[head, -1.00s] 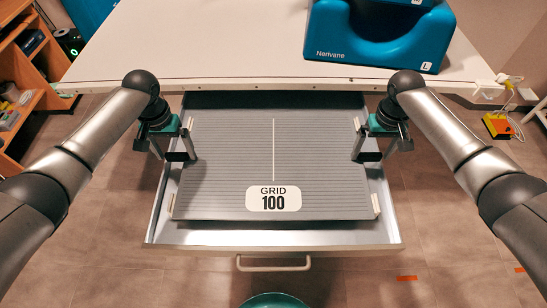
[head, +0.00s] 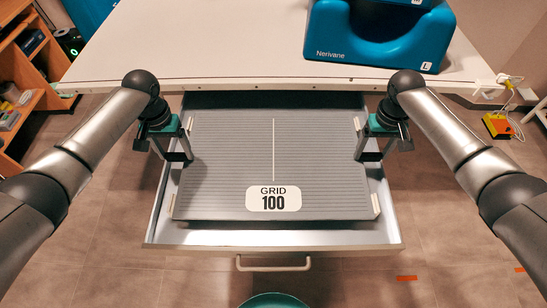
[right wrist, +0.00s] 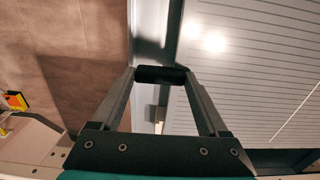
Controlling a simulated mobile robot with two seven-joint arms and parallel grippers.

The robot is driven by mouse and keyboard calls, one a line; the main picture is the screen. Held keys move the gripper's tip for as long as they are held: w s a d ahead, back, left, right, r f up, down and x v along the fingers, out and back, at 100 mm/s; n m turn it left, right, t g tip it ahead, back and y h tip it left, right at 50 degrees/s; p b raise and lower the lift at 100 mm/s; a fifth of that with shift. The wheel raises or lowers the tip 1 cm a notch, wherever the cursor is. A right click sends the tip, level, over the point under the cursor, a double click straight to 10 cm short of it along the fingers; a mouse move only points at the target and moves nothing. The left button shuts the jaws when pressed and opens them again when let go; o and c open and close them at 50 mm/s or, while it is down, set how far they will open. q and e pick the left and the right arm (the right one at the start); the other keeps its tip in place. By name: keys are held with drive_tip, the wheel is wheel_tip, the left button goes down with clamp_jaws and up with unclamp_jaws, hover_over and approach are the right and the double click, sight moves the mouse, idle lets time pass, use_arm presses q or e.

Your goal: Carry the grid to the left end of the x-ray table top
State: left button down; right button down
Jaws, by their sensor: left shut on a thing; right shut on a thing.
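The grid (head: 230,160) is a flat grey ribbed plate with a white centre line and a "GRID 100" label. It lies in or just above the open drawer (head: 220,238) under the x-ray table top (head: 200,45). My left gripper (head: 180,157) is shut on the grid's left edge. My right gripper (head: 368,157) is shut on its right edge. In the right wrist view the grid (right wrist: 260,60) fills the right side, and the right gripper's fingers (right wrist: 162,75) meet at its edge. The gripped edges are partly hidden by the fingers.
A blue cushion marked "Nerivane" (head: 385,38) stands on the right part of the table top. The left part of the table top is clear. An orange shelf (head: 22,65) stands at far left. A yellow-orange box (head: 498,126) is at right. A teal round thing (head: 273,300) shows at the bottom.

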use_arm(q)
drive_tip(key=shift+w+r, duration=0.1)
use_arm(e)
drive_tip(key=shift+w+r, duration=0.1)
drive_tip(key=shift+r, duration=0.1)
